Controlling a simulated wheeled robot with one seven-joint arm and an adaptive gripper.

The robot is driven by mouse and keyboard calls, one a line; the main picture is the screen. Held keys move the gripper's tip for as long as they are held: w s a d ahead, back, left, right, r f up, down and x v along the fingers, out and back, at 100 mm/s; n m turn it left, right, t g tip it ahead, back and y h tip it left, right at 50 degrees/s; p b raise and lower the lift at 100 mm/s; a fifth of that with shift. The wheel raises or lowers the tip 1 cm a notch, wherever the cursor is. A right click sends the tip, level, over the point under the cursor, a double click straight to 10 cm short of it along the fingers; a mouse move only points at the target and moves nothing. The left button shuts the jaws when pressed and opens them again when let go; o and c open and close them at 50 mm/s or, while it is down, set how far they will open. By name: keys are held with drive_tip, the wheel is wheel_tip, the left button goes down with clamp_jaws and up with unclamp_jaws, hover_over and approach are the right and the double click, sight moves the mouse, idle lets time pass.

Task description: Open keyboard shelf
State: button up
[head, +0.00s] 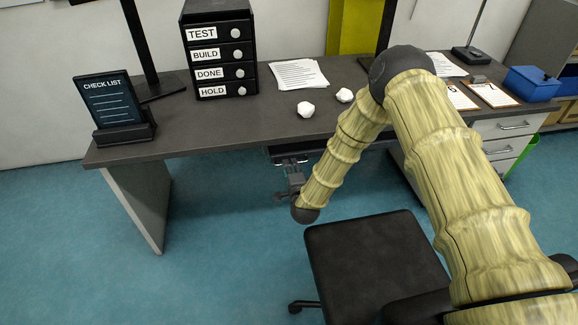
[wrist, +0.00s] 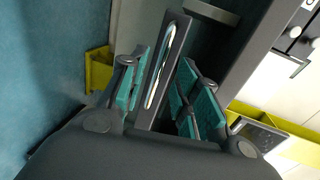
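The keyboard shelf (head: 278,151) is a dark panel just under the front edge of the desk, mostly hidden beneath the desktop. My gripper (head: 291,166) is at its front, below the desk edge. In the wrist view the shelf's dark front strip (wrist: 166,60), with a pale slot in it, runs between the two teal-padded fingers of my gripper (wrist: 160,95). The fingers stand apart on either side of the strip. I see a gap beside the right finger. Contact with the left finger cannot be told.
The desk (head: 220,135) holds a checklist stand (head: 108,103), a labelled drawer box (head: 219,50), papers (head: 298,74) and two white lumps (head: 306,109). A black chair (head: 375,255) stands close in front, below my arm. Floor (head: 225,240) left of the chair is clear.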

drive_tip(key=shift+x, duration=1.2)
clamp_jaws()
